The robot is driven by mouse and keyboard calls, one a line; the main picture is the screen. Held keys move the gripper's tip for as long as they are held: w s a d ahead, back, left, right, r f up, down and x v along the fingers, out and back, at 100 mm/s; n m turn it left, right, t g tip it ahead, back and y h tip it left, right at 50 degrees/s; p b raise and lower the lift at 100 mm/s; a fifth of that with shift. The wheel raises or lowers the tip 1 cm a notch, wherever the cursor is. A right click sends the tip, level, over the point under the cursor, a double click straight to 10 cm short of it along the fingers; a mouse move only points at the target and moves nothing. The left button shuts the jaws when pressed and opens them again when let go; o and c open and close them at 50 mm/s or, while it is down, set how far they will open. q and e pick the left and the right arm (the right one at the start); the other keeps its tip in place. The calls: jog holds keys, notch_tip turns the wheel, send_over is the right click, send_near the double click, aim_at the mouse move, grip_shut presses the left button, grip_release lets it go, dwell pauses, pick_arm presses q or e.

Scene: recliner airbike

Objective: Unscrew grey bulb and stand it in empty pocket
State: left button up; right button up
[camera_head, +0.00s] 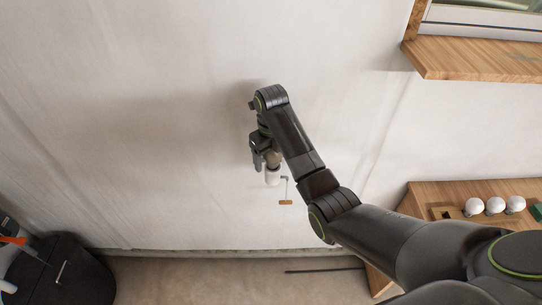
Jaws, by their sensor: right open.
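My right gripper (264,158) is in front of the pale wall, pointing down, with its open jaws at a small fitting. The fitting shows a tan part and a white part (272,177) just below the jaws; my gripper and arm cover some of it. I cannot make out a grey bulb for certain. A wooden holder (440,213) at the right has a dark empty pocket (447,214) at its left end. White bulbs (495,205) stand in a row to the right of that pocket. My left gripper is not in view.
A thin crank-like rod with a wooden grip (286,202) hangs beside the fitting. The holder is on a wooden bench (420,190). A wooden ledge (480,60) juts out at upper right. A black bin (65,272) stands at lower left. The wall left of my gripper is clear.

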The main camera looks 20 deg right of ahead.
jog(key=c, duration=0.9)
jog(key=n, duration=0.5)
jog(key=shift+s+a+n, duration=0.1)
jog(key=shift+a+n, duration=0.05)
jog(key=shift+n, duration=0.25)
jog(key=shift+c, duration=0.2)
jog(key=n, duration=0.5)
jog(key=shift+s+n, duration=0.15)
jog(key=shift+n, duration=0.15)
jog(key=n, duration=0.5)
jog(key=shift+s+n, duration=0.15)
jog(key=shift+n, duration=0.25)
